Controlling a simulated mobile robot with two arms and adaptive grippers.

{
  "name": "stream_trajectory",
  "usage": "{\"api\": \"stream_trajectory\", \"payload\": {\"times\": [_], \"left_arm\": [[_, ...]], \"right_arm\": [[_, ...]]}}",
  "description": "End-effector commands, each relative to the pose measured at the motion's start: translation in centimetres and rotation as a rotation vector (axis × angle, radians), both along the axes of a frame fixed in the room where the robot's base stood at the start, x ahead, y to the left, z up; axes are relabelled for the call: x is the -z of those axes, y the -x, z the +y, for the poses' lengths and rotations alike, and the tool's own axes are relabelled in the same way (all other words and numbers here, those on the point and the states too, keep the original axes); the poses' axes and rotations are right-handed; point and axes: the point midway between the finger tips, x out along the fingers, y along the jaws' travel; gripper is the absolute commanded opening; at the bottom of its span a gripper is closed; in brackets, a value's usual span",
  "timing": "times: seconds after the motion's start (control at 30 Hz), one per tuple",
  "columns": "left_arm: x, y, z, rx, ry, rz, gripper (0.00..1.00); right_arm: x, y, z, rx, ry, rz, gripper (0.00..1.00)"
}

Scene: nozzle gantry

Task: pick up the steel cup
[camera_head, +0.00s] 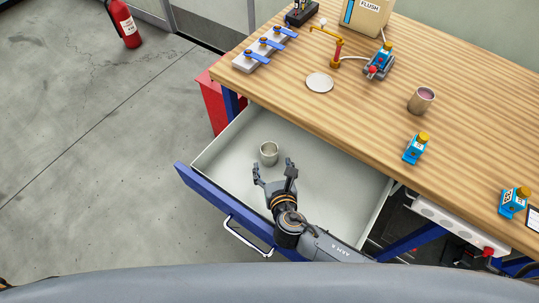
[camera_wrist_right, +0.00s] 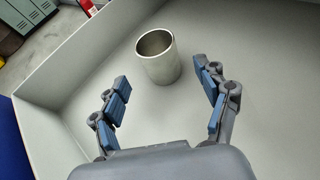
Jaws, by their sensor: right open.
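The steel cup (camera_head: 269,153) stands upright inside the open drawer (camera_head: 215,152), toward its left side. It also shows in the right wrist view (camera_wrist_right: 158,57), empty and just beyond the fingertips. My right gripper (camera_head: 273,170) is inside the drawer, close to the cup on its near side. Its fingers are spread open, with nothing between them, and the right wrist view shows both fingers (camera_wrist_right: 167,82) apart, with the cup ahead of the gap. My left gripper is not in view.
The wooden bench top (camera_head: 360,110) overhangs the drawer's back. A fire extinguisher (camera_head: 124,24) stands on the floor.

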Motion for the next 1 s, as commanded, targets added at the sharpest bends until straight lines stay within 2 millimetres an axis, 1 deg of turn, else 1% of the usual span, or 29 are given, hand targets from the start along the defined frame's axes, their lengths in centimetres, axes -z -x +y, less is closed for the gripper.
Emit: {"api": "stream_trajectory", "payload": {"times": [0.03,0.2,0.3,0.4,0.53,0.7,0.83,0.87,0.9,0.97,1.0], "left_arm": [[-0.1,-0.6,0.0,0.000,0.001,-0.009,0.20],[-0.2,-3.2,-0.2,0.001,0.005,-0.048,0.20],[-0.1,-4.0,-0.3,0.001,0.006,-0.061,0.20],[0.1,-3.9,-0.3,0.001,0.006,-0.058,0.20],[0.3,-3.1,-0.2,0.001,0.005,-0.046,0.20],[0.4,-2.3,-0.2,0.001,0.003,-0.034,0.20],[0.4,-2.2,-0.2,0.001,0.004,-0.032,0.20],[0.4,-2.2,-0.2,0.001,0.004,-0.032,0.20],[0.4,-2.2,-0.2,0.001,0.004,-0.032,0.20],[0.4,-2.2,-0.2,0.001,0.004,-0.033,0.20],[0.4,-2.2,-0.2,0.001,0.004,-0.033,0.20]], "right_arm": [[-0.1,-0.8,0.1,0.001,0.001,-0.005,0.75],[0.4,-1.7,0.3,0.002,0.000,-0.003,0.75],[0.9,-3.0,0.4,0.002,0.000,-0.003,0.75],[1.5,-4.6,0.7,0.002,0.000,-0.003,0.75],[2.2,-6.1,1.0,0.001,0.001,-0.003,0.75],[2.5,-6.6,1.0,0.001,0.000,-0.001,0.75],[2.4,-6.6,1.0,0.001,0.000,-0.002,0.75],[2.4,-6.6,1.0,0.001,0.000,-0.002,0.73],[2.4,-6.6,1.0,0.001,0.000,-0.002,0.65],[2.4,-6.6,1.0,0.001,0.000,-0.002,0.52],[2.4,-6.6,1.0,0.001,0.000,-0.002,0.44]]}}
